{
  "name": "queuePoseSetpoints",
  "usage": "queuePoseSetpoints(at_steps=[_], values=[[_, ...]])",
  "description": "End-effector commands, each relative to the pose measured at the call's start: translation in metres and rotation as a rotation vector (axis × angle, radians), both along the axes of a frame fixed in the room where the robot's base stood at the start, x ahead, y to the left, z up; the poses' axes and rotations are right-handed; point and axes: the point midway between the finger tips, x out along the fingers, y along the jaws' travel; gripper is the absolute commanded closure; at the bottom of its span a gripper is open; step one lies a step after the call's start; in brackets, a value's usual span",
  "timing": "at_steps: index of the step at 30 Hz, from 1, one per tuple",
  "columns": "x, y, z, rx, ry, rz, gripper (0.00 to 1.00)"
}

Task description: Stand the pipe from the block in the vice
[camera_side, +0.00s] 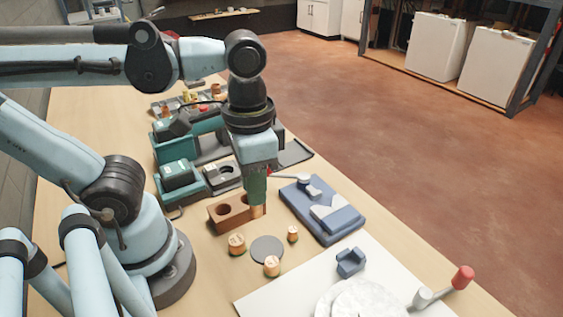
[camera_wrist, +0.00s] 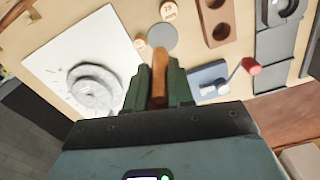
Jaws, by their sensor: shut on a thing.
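My gripper (camera_side: 257,196) points straight down with its green fingers shut on a copper pipe (camera_side: 259,211). The pipe's lower end shows below the fingers, at the right end of the brown block (camera_side: 232,217). In the wrist view the pipe (camera_wrist: 159,72) lies between the fingers, and the block (camera_wrist: 217,12) is apart from it with two open holes. I cannot tell how high the pipe's end is. The blue vice (camera_side: 335,225) lies on the table right of my gripper. The vice also shows in the wrist view (camera_wrist: 208,76), beside the right finger, with a red-knobbed handle (camera_wrist: 250,66).
A white sheet (camera_side: 262,297) with a round pale part (camera_side: 361,300) and a red-ended tool (camera_side: 463,277) lies at the front right.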

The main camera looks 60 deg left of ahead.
Motion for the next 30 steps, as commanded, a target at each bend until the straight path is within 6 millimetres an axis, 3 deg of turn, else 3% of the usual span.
queuePoseSetpoints(at_steps=[5, 12, 21, 30], values=[[0.022, -0.001, 0.013, 0.000, 0.000, 0.002, 1.00], [0.076, 0.001, 0.032, 0.000, 0.000, 0.003, 1.00], [0.142, 0.010, 0.039, 0.000, 0.000, 0.003, 1.00], [0.171, 0.017, 0.036, 0.000, 0.000, 0.000, 1.00]])
